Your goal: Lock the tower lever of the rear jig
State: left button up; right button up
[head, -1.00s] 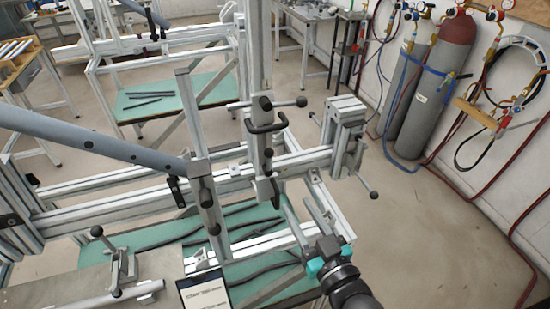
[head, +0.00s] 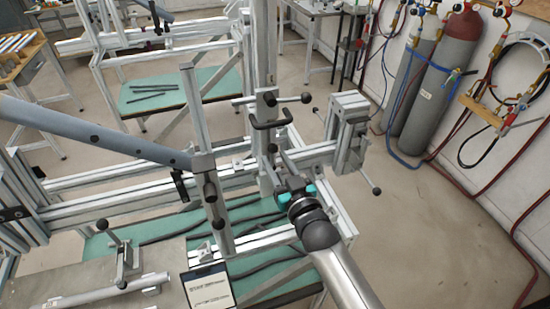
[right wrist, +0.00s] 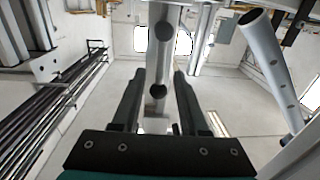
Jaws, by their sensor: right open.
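The rear jig is a frame of aluminium profiles, with an upright tower (head: 264,60) right of centre in the head view. On the tower are a bar with a black ball knob (head: 306,97) and a bent black handle (head: 270,123). I cannot tell which of these is the tower lever, or whether it is locked. My right gripper (head: 279,160) is just below the handle, at the tower's lower part. In the right wrist view it (right wrist: 158,80) is open, with a metal post (right wrist: 161,30) carrying dark round parts showing between its fingers. Contact is unclear. My left gripper is out of view.
A blue-grey tube (head: 100,133) slopes in from the left to a shorter post (head: 195,100). A clamp block with a T-handle (head: 348,115) stands right of the tower. A tablet (head: 208,288) is at the front. Gas cylinders (head: 450,65) stand at the right wall; floor between is clear.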

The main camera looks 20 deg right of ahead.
jog(key=shift+w, duration=0.65)
grip_shut()
dwell(1.1)
